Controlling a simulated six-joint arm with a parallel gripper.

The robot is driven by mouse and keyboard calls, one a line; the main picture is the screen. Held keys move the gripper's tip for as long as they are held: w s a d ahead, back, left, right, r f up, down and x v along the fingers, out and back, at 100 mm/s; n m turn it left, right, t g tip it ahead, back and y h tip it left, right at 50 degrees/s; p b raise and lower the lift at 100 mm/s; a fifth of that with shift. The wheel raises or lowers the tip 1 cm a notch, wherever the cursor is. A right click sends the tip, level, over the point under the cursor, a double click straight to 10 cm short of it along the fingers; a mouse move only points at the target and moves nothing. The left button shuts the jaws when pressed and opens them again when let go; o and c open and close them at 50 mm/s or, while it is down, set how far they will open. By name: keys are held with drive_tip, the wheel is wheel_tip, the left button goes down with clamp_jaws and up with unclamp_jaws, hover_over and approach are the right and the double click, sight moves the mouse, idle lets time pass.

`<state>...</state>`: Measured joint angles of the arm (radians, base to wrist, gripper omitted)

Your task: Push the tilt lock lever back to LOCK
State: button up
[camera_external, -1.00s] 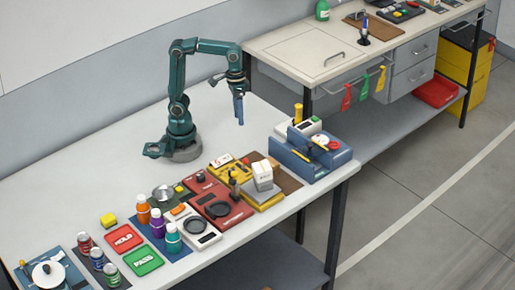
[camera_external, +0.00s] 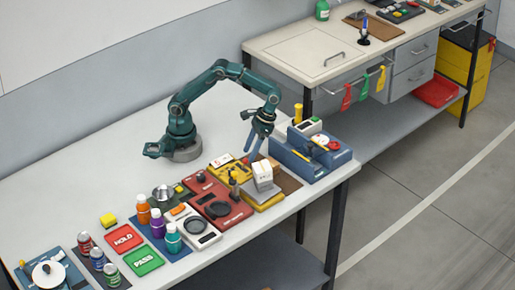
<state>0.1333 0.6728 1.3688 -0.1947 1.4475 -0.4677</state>
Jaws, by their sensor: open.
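My gripper (camera_external: 251,152) is open and empty, with its two blue fingers pointing down. It appears above the back part of a yellow fixture (camera_external: 262,202) near the right end of the bench. I cannot tell its exact height. A white block (camera_external: 263,177) stands on this fixture. A dark upright piece with a brass-coloured part (camera_external: 234,186) stands at the fixture's left. The tilt lock lever and any LOCK marking are too small to make out for sure, and my fingers may hide part of the area.
A blue tray (camera_external: 318,165) with tools stands to the right of my gripper. Bottles, cans and the HOLD and PASS pads fill the front left. The bench behind my arm is clear.

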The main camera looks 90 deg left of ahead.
sight(238, 162)
drive_tip(key=shift+x, duration=1.2)
clamp_jaws()
drive_tip(key=shift+a, duration=0.1)
drive_tip(key=shift+s+a+r+t+h, duration=0.15)
drive_tip(key=shift+s+a+t+h, duration=0.25)
drive_tip(key=shift+t+h, duration=0.1)
drive_tip(key=shift+s+a+m+t+h, duration=0.3)
drive_tip(key=shift+s+a+t+h, duration=0.35)
drive_tip(key=shift+t+h, duration=0.25)
drive_tip(key=shift+s+a+f+m+t+h, duration=0.2)
drive_tip(key=shift+s+a+t+h, duration=0.25)
drive_tip(key=shift+t+h, duration=0.25)
drive_tip(key=shift+s+a+f+m+t+h, duration=0.1)
drive_tip(key=shift+s+a+m+t+h, duration=0.1)
drive_tip(key=shift+s+a+t+h, duration=0.35)
